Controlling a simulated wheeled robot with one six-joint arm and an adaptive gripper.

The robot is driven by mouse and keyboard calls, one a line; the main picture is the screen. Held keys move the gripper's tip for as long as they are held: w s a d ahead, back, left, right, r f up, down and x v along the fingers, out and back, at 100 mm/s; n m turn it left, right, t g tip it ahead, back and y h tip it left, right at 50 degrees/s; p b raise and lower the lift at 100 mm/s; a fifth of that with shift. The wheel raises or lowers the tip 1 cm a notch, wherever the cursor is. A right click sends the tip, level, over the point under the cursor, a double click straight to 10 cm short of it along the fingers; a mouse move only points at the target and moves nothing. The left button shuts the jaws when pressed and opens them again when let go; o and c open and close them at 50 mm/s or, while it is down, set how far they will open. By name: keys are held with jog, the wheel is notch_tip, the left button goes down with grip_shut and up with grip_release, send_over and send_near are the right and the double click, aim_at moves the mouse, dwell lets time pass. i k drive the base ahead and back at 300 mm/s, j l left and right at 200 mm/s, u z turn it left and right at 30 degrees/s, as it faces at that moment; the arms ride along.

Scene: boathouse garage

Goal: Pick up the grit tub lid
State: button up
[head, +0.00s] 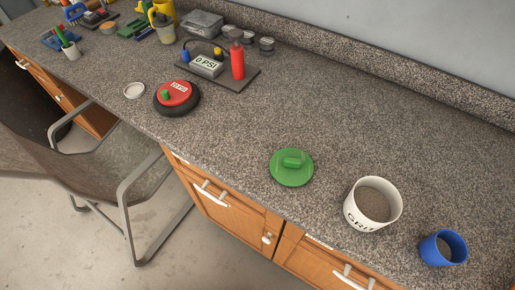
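A round green lid (291,168) with a raised block-shaped green handle on top lies flat on the speckled stone counter. It is apart from the white grit tub (372,204), which stands open to its lower right, marked "GRIT" and holding grey-brown grit. My gripper is not in view.
A blue cup (442,248) with grit inside stands right of the tub. A red and black round item (176,97), a white ring (134,91) and a dark board (217,69) with a "0 PSI" box are left. A chair (110,170) stands before the counter. Counter behind the lid is clear.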

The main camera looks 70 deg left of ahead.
aim_at(291, 166)
jog(key=u, duration=1.35)
jog(key=k+j, duration=0.05)
